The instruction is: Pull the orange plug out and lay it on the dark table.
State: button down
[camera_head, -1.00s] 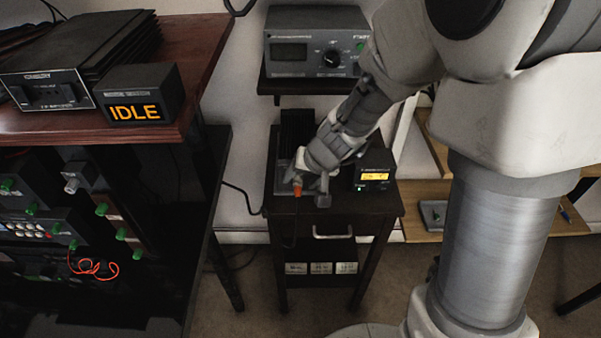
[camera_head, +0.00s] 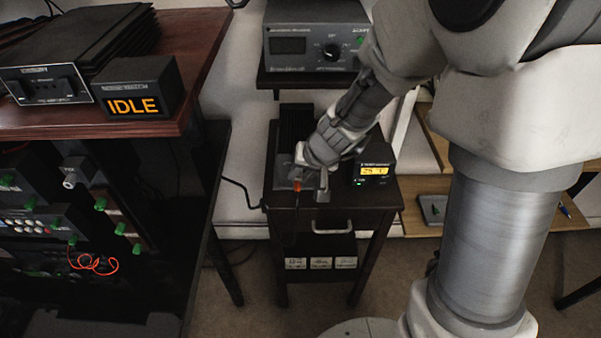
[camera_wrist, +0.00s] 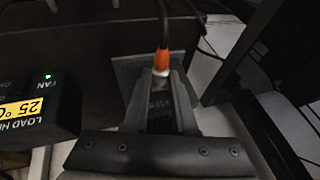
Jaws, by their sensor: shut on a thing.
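The orange plug (camera_head: 297,187) is at the front of the finned black unit on the small dark table (camera_head: 385,193). In the wrist view the orange plug (camera_wrist: 162,60) has a black cable on one end and a pale metal part on the other. My gripper (camera_wrist: 163,78) is shut on the plug, its fingers meeting at the metal part. In the head view my gripper (camera_head: 308,184) is low over the table front. The fingers hide the plug's far end, so I cannot tell whether it is still seated.
A small black box with a yellow display (camera_head: 374,170) stands right of my gripper, also close in the wrist view (camera_wrist: 35,105). The finned black unit (camera_head: 297,125) stands behind. A meter (camera_head: 315,45) sits on a shelf above. The table's front right top is clear.

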aim_at(298, 190)
jog(key=shift+s, duration=0.2)
jog(key=shift+s+b, duration=0.55)
jog(key=shift+s, duration=1.05)
jog(key=shift+s, duration=0.15)
